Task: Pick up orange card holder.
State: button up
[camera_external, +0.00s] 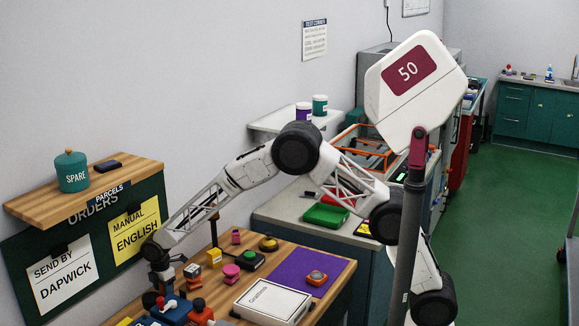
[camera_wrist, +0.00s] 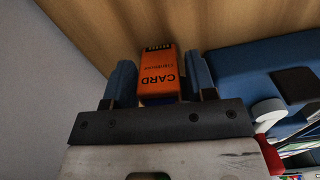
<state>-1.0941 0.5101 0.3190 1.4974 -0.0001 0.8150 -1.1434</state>
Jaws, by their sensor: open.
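The orange card holder (camera_wrist: 160,78), with dark lettering that reads CARD, shows in the wrist view, near the wooden surface. My gripper (camera_wrist: 161,70) is open, with one blue finger on each side of the card holder. A gap shows on each side, and I cannot tell whether either finger touches it. In the external view my gripper (camera_external: 160,282) points down at the near left of the wooden table. I cannot clearly make out the card holder there among the crowded items.
A large blue object (camera_wrist: 260,65) with a dark patch lies close to the right finger. White and red items crowd the lower right of the wrist view. In the external view, a white box (camera_external: 272,302) and a purple mat (camera_external: 308,276) lie farther right on the table.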

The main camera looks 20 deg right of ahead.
jog(key=c, duration=0.7)
jog(key=shift+r, duration=0.1)
jog(key=shift+r, duration=0.6)
notch_tip(320, 180, up, 2)
jog(key=shift+r, duration=0.1)
jog(key=s+d, duration=0.2)
jog(key=d, duration=0.2)
jog(key=s+d+r, duration=0.1)
jog(key=s+d, duration=0.2)
jog(key=d, duration=0.2)
jog(key=s+d, duration=0.2)
jog(key=d, duration=0.3)
jog(key=shift+s+r, duration=0.2)
jog(key=shift+s, duration=0.1)
